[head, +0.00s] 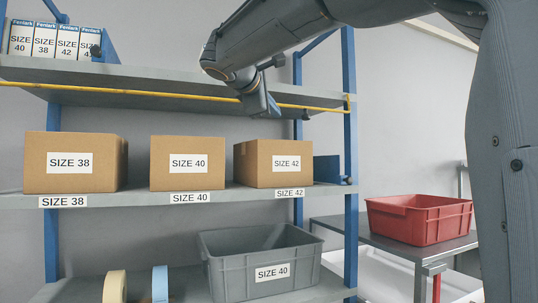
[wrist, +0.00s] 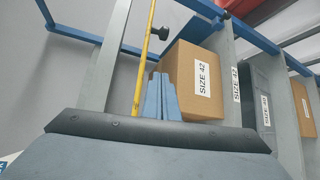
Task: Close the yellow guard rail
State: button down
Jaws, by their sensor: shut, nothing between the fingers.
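The yellow guard rail (head: 150,92) is a thin bar running across the front of the shelving unit, just below the upper shelf edge and above the row of cartons. Its right end meets the right blue post, and its left end is cut off by the picture edge. My gripper (head: 272,108) is shut and empty, pointing down at the rail toward its right part. In the wrist view my blue fingers (wrist: 161,80) are together, just right of the rail (wrist: 146,50). A black knob (wrist: 160,33) shows beside the rail. I cannot tell whether the fingers touch the rail.
Cartons marked SIZE 38 (head: 72,180), SIZE 40 (head: 188,143) and SIZE 42 (head: 258,180) stand on the middle shelf. White boxes (head: 44,42) stand upper left. A grey crate (head: 225,272) sits below. A red crate (head: 415,220) stands on a side table.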

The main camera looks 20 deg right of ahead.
jog(key=f, duration=0.3)
jog(key=f+g+y, duration=0.1)
jog(key=f, duration=0.3)
jog(key=w+a+f+y+p, duration=0.1)
jog(key=f, duration=0.3)
